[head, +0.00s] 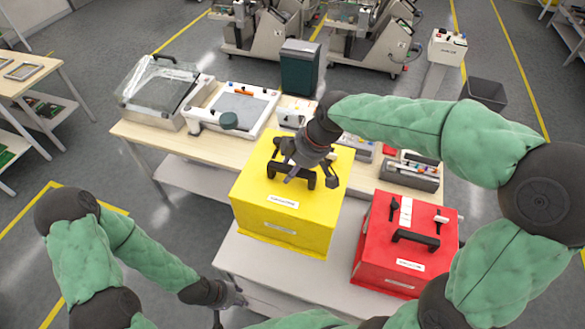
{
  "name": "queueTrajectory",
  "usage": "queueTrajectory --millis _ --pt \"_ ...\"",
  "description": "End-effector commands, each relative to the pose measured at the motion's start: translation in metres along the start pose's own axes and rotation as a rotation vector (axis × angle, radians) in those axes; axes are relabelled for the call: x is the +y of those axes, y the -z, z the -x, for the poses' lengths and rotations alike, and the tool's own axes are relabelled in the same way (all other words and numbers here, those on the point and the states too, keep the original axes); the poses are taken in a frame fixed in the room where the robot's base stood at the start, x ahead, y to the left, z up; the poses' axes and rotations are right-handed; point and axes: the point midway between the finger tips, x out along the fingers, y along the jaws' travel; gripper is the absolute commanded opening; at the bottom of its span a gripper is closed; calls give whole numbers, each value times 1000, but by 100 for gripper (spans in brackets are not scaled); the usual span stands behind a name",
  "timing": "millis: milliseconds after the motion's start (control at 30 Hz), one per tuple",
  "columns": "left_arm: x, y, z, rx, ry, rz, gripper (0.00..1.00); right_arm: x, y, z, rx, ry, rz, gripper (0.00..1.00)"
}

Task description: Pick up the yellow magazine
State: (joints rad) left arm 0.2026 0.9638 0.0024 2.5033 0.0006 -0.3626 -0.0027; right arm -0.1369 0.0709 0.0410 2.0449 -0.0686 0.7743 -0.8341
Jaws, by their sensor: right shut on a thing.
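The yellow magazine (285,225) is a box with a black handle on top and white labels. It stands upright on the front grey surface, left of the red magazine. My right gripper (304,174) reaches over from the right and is shut on the yellow magazine's black handle. The fingers and wrist partly hide the handle. My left gripper (229,305) is low at the front, left of the grey surface's edge and apart from the yellow magazine. Its fingers are small and partly cut off, so its opening is unclear.
A red magazine (376,255) with a black handle stands to the right. Floor at left is mostly clear.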

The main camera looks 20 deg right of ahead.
Motion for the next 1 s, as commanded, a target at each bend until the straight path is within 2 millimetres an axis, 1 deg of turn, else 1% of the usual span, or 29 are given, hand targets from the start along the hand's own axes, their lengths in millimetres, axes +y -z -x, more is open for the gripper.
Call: queueTrajectory --millis 33,167,1000 --pt "0 0 1 0 0 0 40 2 3 4 8 -8 0 0" --pt "1 0 3 0 0 0 40 2 4 8 8 -8 0 0" --pt "11 -1 30 0 0 0 40 2 21 49 8 -8 0 0"
